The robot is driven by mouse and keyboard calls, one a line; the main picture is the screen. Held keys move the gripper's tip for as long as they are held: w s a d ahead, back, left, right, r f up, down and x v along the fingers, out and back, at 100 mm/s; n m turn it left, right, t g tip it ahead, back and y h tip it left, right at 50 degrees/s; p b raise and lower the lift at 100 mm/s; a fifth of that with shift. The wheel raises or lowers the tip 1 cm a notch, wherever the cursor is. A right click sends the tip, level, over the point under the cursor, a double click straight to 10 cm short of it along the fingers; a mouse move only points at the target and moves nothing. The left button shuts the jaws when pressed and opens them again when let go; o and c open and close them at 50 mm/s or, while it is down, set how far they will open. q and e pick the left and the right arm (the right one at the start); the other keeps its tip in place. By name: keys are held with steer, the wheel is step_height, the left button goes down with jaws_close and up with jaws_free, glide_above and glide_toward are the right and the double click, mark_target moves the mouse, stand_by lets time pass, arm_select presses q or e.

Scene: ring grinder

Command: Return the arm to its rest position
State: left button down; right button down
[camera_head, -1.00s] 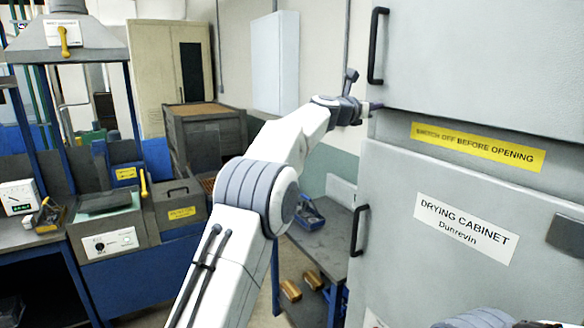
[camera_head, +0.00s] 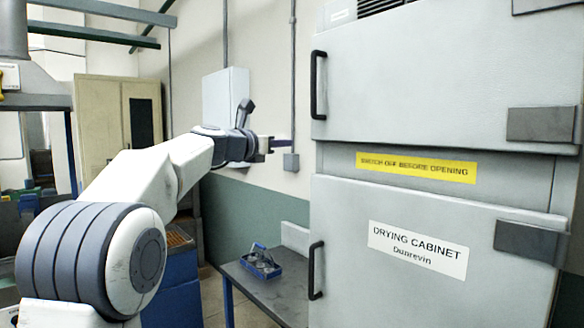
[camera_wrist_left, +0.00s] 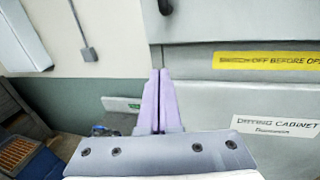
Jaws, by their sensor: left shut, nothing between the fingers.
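My left arm comes in from the lower left in the head view, stretched out toward the wall. Its gripper (camera_head: 284,144) is in front of the wall, left of the drying cabinet, and holds nothing. In the left wrist view the two pale purple fingers (camera_wrist_left: 160,100) are together with nothing between them. The grey drying cabinet (camera_head: 400,245) has its upper and lower doors shut. It also shows in the left wrist view (camera_wrist_left: 215,90). My right gripper is not in view.
A low bench (camera_head: 238,277) with a blue tray (camera_head: 261,262) stands beside the cabinet. Black door handles (camera_head: 316,270) stick out from the cabinet. A beige cupboard (camera_head: 95,125) and a wall box (camera_head: 222,105) are behind my arm.

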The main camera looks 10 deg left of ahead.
arm_select(q)
steer(key=s+d+f+m+g, duration=0.6)
steer(key=s+d+f+m, duration=0.4)
steer(key=d+f, duration=0.35)
steer(key=s+d+f+m+g, duration=0.2)
steer(key=s+f+m, duration=0.3)
steer(key=s+f, duration=0.15)
steer(key=s+d+f+m+g, duration=0.3)
steer(key=s+f+m, duration=0.2)
steer(key=s+f, duration=0.15)
steer(key=s+a+f+m+g+y, duration=0.1)
steer(key=s+a+f+m+y, duration=0.1)
steer(key=s+f+m, duration=0.3)
steer(key=s+a+f+m+g+y+b, duration=0.1)
steer(key=s+a+f+m, duration=0.3)
steer(key=s, duration=0.8)
steer(key=s+a+f+m+g+y, duration=0.2)
steer(key=s+a+f+m+y, duration=0.1)
steer(key=s+f+m, duration=0.5)
steer(key=shift+s+a+m+g+y, duration=0.3)
steer(key=shift+s+m+g+y, duration=0.1)
steer(key=shift+y, duration=0.1)
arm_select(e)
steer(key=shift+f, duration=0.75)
arm_select(q)
steer(key=shift+w+f, duration=0.1)
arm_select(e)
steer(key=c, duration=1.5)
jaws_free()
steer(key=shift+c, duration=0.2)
